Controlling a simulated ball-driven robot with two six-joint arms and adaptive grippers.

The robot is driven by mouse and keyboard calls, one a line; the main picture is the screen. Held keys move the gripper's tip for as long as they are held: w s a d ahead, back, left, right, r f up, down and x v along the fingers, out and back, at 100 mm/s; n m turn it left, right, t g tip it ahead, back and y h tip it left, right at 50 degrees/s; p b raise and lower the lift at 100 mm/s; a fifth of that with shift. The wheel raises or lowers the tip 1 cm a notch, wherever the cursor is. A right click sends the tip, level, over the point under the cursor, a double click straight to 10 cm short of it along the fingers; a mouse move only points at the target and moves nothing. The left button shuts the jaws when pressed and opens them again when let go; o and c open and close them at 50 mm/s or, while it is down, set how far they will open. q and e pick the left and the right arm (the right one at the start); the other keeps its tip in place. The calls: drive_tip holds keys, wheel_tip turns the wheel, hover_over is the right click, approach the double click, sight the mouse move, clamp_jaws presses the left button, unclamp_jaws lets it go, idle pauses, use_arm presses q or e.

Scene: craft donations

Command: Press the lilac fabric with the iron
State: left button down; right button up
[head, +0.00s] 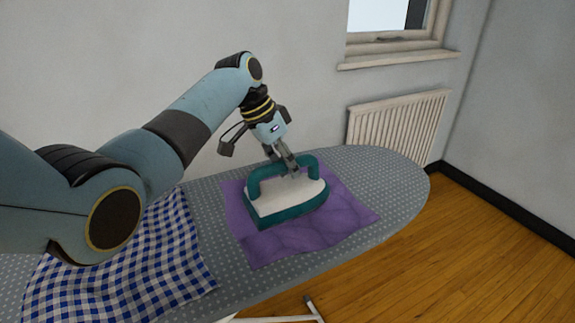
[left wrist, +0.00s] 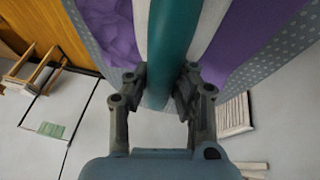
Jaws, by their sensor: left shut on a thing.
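The iron (head: 283,206) is teal and white and sits flat on the lilac fabric (head: 343,218), towards its middle. The fabric lies spread on the grey dotted ironing board (head: 405,195), with creases near its front. My left gripper (head: 290,170) is shut on the iron's teal handle from above. In the left wrist view the handle (left wrist: 173,45) runs between the two fingers (left wrist: 160,90), with lilac fabric (left wrist: 258,30) on both sides. The underside of the iron is hidden. My right gripper is not in view.
A blue and white checked cloth (head: 130,265) lies on the board at left, partly under my left arm. A radiator (head: 398,130) and a window sill (head: 400,59) are on the wall behind. The board's rounded right end is bare.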

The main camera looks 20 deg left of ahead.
sight(304, 162)
use_arm(q)
drive_tip(key=w+d+b, duration=0.2)
drive_tip(key=w, duration=0.1)
drive_tip(key=shift+d+f+b, duration=0.15)
drive_tip(key=shift+d+b, duration=0.15)
drive_tip(key=shift+b, duration=0.1)
drive_tip(key=w+d+b, duration=0.3)
drive_tip(key=b, duration=0.1)
drive_tip(key=shift+w, duration=0.2)
drive_tip(key=w+d+b, duration=0.2)
drive_tip(key=b, duration=0.1)
drive_tip(key=w+d+b, duration=0.1)
drive_tip(key=w+b, duration=0.1)
drive_tip(key=b, duration=0.2)
drive_tip(key=shift+w+d, duration=0.15)
drive_tip(key=shift+d, duration=0.2)
wheel_tip(304, 162, up, 3)
drive_tip(key=shift+p, duration=0.85)
